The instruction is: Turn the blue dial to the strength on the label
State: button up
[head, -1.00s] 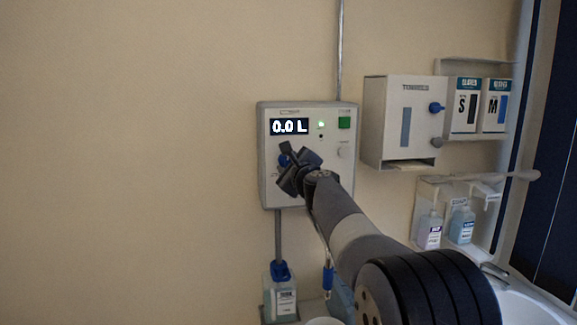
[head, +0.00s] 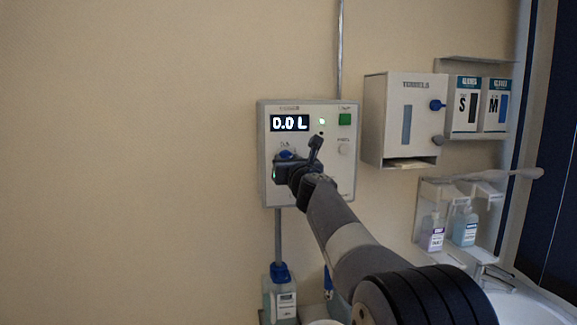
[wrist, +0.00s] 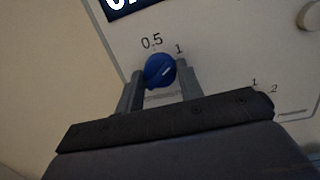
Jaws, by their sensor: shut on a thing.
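The blue dial (wrist: 160,70) sits on the front of a grey-white wall unit (head: 310,185). In the wrist view its white mark points up and right, toward the printed "1"; "0.5" is printed to the left of that. My gripper (wrist: 161,82) is shut on the dial, one finger on each side. In the head view my gripper (head: 284,168) covers most of the dial, and a bit of blue (head: 286,154) shows above it. The display (head: 290,123) reads 0.0 L. A labelled bottle (head: 281,295) stands below the unit; its label is too small to read.
A green button (head: 344,119) and a pale round knob (head: 343,150) are on the unit's right side. A towel dispenser (head: 400,120) and glove boxes (head: 478,104) hang to the right. Soap bottles (head: 465,227) stand above a sink (head: 515,300). The wall at left is bare.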

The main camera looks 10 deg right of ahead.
jog(key=m+h+b, duration=0.1)
jog(key=m, duration=0.6)
jog(key=m+h+b, duration=0.1)
jog(key=m+b, duration=0.1)
jog(key=m, duration=0.5)
jog(key=shift+a+f+h, duration=0.1)
jog(key=shift+a+h, duration=0.05)
jog(key=shift+h, duration=0.25)
jog(key=o, duration=1)
jog(key=shift+c, duration=0.2)
jog(key=shift+s, duration=0.1)
jog(key=s+f+b, duration=0.1)
jog(key=s+b, duration=0.3)
jog(key=s, duration=0.6)
jog(key=shift+s+a, duration=0.25)
jog(key=shift+a, duration=0.1)
jog(key=shift+f, duration=0.1)
